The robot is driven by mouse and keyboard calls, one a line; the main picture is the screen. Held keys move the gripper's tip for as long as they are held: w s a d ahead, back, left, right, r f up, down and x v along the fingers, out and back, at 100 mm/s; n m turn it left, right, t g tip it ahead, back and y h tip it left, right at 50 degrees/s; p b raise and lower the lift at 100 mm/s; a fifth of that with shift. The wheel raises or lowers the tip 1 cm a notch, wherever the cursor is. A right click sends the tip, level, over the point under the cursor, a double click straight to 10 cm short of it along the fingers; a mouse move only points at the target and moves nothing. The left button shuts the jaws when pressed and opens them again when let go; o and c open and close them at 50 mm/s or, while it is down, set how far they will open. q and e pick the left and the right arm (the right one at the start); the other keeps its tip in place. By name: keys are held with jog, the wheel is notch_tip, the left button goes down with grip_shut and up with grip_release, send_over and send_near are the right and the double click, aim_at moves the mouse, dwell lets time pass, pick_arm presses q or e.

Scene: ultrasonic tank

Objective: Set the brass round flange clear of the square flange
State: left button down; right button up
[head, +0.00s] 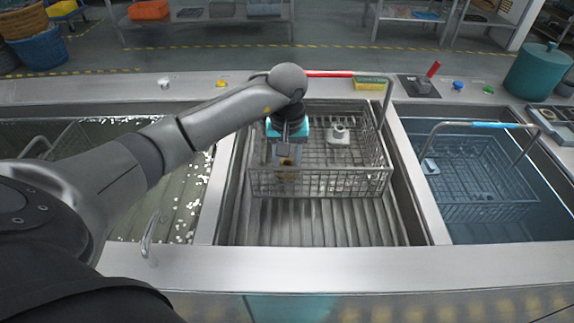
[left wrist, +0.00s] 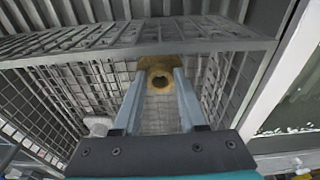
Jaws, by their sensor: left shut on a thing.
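My left gripper (head: 286,170) reaches down into the wire basket (head: 320,183) in the middle tank. It is shut on the brass round flange (left wrist: 147,65), whose dark round bore shows between the fingertips in the left wrist view. In the head view the flange is mostly hidden by the gripper. The pale grey square flange (head: 338,136) sits in the same basket, to the right of and behind the gripper, apart from it. My right gripper is not in view.
The basket's wire walls and raised handle (head: 388,90) surround the gripper. A second basket (head: 478,180) with a grey part (head: 430,167) is in the right tank. The left tank (head: 185,195) holds white flecks. A yellow-green sponge (head: 370,83) lies on the back ledge.

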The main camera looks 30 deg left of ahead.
pick_arm(q)
jog(key=shift+f, duration=0.6)
jog(key=shift+f, duration=0.1)
jog(key=shift+c, duration=2.3)
grip_release()
